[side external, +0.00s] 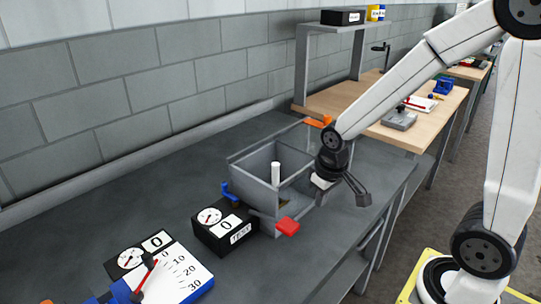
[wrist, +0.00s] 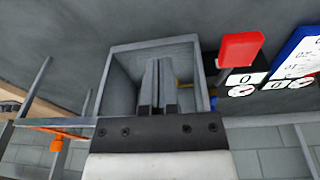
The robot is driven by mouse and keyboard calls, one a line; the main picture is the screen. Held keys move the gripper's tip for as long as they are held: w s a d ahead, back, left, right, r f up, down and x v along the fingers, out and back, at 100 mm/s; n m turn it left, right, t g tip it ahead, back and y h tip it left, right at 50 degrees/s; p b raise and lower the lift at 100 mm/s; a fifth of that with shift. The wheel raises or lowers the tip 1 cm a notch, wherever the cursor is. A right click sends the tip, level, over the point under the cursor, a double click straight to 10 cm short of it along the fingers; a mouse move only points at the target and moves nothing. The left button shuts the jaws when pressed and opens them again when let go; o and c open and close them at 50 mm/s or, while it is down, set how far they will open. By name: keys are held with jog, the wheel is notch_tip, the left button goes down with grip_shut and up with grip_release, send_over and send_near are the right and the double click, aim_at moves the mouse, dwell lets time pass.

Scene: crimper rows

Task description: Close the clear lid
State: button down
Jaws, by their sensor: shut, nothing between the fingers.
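A grey open-topped box (side external: 250,190) stands on the dark bench, with a white upright cylinder (side external: 275,173) in it. An orange tab (side external: 327,120) sits at the end of a thin bar above the box's far right side; it also shows in the wrist view (wrist: 57,143). These look like part of the raised clear lid, whose transparent panel I cannot make out. A red tab (side external: 287,226) sticks out at the box's front. My gripper (side external: 362,197) is shut and empty, at the box's right side. Its fingers (wrist: 158,65) overlap the box opening in the wrist view.
A black test box with a dial (side external: 222,228) and a blue handle (side external: 229,191) stand left of the grey box. A blue and white scale panel (side external: 180,275) lies at the front left. A shelf stand (side external: 302,65) rises behind, on a wooden bench. Bare bench lies behind the boxes.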

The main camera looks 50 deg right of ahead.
jog(key=w+d+r+m+g+h, duration=0.1)
jog(key=w+d+r+m, duration=0.2)
jog(key=d, duration=0.6)
jog(key=w+d+r+m+g, duration=0.1)
jog(key=w+d+r+m, duration=0.2)
jog(key=d, duration=0.7)
jog(key=w+d+r+m+g+h, duration=0.1)
jog(key=w+d+r+m, duration=0.2)
jog(key=d, duration=0.6)
jog(key=shift+w+d+r+m+h, duration=0.1)
jog(key=shift+w+d+m+h, duration=0.05)
jog(key=shift+m, duration=0.55)
jog(key=shift+w+d+r+m+h, duration=0.1)
jog(key=shift+m+h, duration=0.05)
jog(key=shift+m, duration=0.55)
jog(key=w+d+r+m+t, duration=0.1)
jog(key=w+d+r+m, duration=0.2)
jog(key=w+d+m, duration=0.1)
jog(key=shift+w+d+m+h, duration=0.15)
jog(key=shift+m+h, duration=0.15)
jog(key=shift+m, duration=0.4)
jog(key=shift+f, duration=0.1)
